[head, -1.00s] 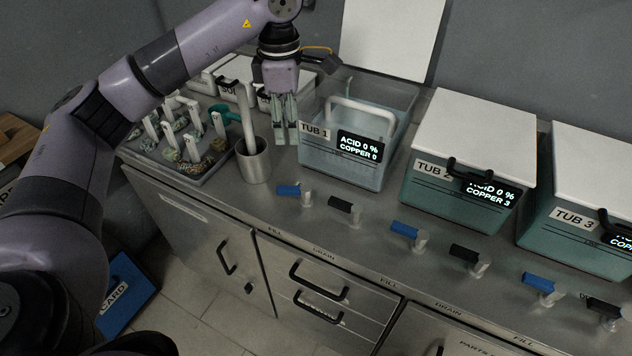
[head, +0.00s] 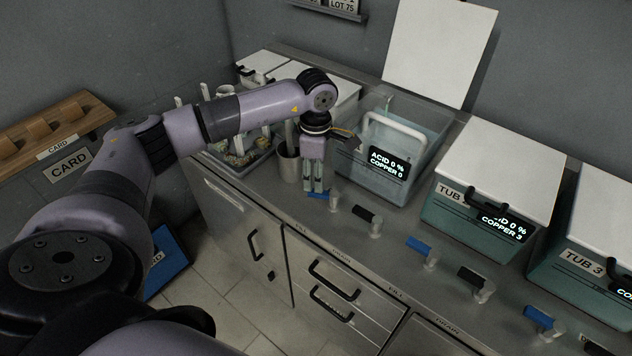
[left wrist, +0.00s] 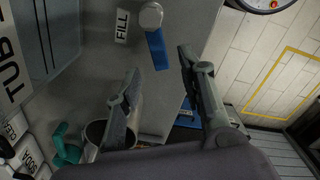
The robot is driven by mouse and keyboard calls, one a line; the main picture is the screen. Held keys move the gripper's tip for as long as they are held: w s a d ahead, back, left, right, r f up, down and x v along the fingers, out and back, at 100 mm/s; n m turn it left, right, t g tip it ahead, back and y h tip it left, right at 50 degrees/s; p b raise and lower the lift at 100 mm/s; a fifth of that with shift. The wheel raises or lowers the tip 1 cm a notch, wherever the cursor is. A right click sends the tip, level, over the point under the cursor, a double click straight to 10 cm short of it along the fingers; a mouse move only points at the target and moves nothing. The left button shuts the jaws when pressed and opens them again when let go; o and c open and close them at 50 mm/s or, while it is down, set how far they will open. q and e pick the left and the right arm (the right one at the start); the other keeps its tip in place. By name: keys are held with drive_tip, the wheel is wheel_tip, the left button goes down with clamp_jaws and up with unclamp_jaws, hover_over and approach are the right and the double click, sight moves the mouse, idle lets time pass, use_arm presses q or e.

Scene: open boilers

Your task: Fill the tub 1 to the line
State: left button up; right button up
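Tub 1 (head: 385,184) is an open clear tub at the back of the counter in the head view. A white handle-shaped frame (head: 394,122) stands in it, and its display (head: 388,163) reads acid 0 %, copper 0. I cannot make out its liquid level. Its blue fill lever (head: 319,194) lies in front of it, partly hidden by my left gripper (head: 314,190). In the left wrist view the open left gripper (left wrist: 160,63) has the blue lever (left wrist: 157,48) between its fingertips, not clearly touching, near the FILL label (left wrist: 122,25). My right gripper is not in view.
A black drain lever (head: 364,213) stands just right of the fill lever. A metal cup (head: 289,164) is close on the left, beside a tray (head: 238,164) of parts. Lidded tub 2 (head: 470,225) and tub 3 (head: 580,285) stand to the right. A white panel (head: 438,50) leans on the wall.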

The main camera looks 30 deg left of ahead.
sight(324, 196)
use_arm(q)
wheel_tip(324, 196, down, 4)
drive_tip(key=shift+f+p, duration=0.25)
drive_tip(key=shift+p, duration=0.2)
drive_tip(key=shift+f, duration=0.15)
drive_tip(key=c, duration=0.4)
clamp_jaws()
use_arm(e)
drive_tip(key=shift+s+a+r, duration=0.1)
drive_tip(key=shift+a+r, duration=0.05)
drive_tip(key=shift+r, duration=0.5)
